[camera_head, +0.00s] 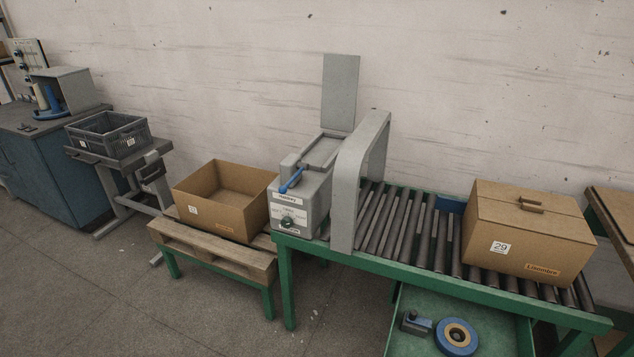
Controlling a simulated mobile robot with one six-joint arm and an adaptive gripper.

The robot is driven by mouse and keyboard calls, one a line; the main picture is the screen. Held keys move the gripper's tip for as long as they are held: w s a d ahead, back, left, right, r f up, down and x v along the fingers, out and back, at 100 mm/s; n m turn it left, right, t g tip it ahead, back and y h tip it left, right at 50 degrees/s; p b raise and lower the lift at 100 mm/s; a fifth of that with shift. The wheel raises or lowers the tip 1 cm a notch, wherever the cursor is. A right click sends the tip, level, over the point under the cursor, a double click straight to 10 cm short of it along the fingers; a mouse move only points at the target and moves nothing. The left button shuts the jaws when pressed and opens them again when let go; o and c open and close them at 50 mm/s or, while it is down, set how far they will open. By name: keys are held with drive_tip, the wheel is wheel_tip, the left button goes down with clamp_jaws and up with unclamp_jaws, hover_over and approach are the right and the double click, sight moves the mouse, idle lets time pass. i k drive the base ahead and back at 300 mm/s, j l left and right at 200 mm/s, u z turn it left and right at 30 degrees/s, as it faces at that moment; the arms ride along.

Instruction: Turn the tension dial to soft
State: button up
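A dark round dial (288,222) sits on the front face of a grey box-shaped machine (309,208) with a blue lever on top. White labels are around the dial, too small to read, so I cannot tell its setting or whether it is the tension dial. At the far left, a grey unit with blue parts (66,92) stands on a dark blue cabinet; no dial can be made out on it. My gripper is not in view.
A roller conveyor (410,235) on a green frame carries a closed carton (525,232) at right. An open carton (222,200) sits on a low pallet table (245,262). A grey crate (108,133) rests on a stand. Floor at front left is clear.

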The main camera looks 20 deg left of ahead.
sight(287, 222)
drive_tip(key=u, duration=1.25)
drive_tip(key=i+u, duration=0.35)
drive_tip(key=i, duration=0.2)
drive_tip(key=i+l+u, duration=0.3)
drive_tip(key=i, duration=0.2)
drive_tip(key=i+l+u, duration=0.35)
drive_tip(key=i, duration=0.15)
